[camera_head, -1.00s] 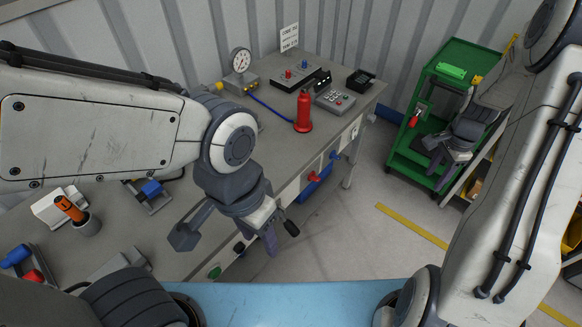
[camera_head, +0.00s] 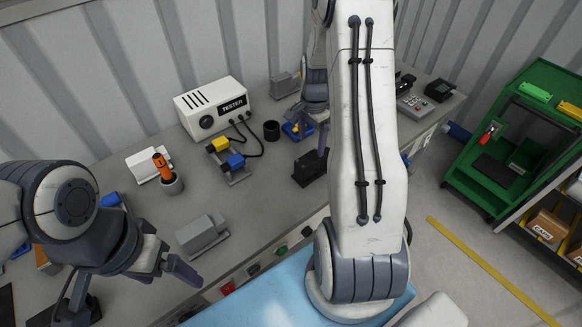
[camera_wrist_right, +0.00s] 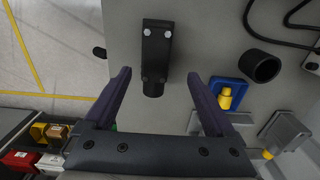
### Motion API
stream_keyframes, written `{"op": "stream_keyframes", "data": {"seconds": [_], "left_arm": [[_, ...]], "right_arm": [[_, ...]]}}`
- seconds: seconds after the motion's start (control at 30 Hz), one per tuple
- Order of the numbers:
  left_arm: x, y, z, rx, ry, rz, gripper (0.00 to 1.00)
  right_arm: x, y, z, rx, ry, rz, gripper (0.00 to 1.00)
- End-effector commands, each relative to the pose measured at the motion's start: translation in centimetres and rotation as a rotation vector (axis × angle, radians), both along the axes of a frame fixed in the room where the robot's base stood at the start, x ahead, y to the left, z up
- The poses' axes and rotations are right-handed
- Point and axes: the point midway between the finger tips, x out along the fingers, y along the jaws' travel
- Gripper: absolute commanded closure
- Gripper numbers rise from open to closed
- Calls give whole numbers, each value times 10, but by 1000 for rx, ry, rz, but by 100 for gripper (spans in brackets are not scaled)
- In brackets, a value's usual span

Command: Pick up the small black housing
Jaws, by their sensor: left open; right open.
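The small black housing (camera_head: 310,168) stands on the workbench, left of my right forearm in the head view. In the right wrist view the black housing (camera_wrist_right: 157,48) lies just beyond the fingertips, with bright bolts on its top. My right gripper (camera_head: 310,128) is partly hidden behind its arm in the head view. In the right wrist view the right gripper (camera_wrist_right: 158,78) is open and empty, its fingers either side of the housing's near end. My left gripper (camera_head: 160,266) is open and empty at the lower left, near a grey block.
Near the housing are a black ring (camera_head: 271,130), a blue fixture with a yellow peg (camera_wrist_right: 228,97) and a yellow-and-blue connector stand (camera_head: 228,160). A white tester (camera_head: 212,106) stands behind. The grey block (camera_head: 202,235) sits near the front edge. A green cart (camera_head: 520,145) is at right.

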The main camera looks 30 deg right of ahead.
Motion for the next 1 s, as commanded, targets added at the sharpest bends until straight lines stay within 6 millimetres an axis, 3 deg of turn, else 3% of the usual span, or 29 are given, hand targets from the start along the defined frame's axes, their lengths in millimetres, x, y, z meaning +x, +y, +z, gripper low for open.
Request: {"op": "stream_keyframes", "data": {"seconds": [0.2,0.47,0.7,1.0], "left_arm": [[0,0,7,0,0,0,10],[0,0,15,0,0,1,10],[0,0,27,0,0,1,10],[0,0,27,0,0,2,10]], "right_arm": [[-2,0,-34,3,5,-1,10],[-5,0,-54,3,4,-1,10],[-9,0,-88,2,3,1,10],[-8,0,-97,0,0,1,10]]}}
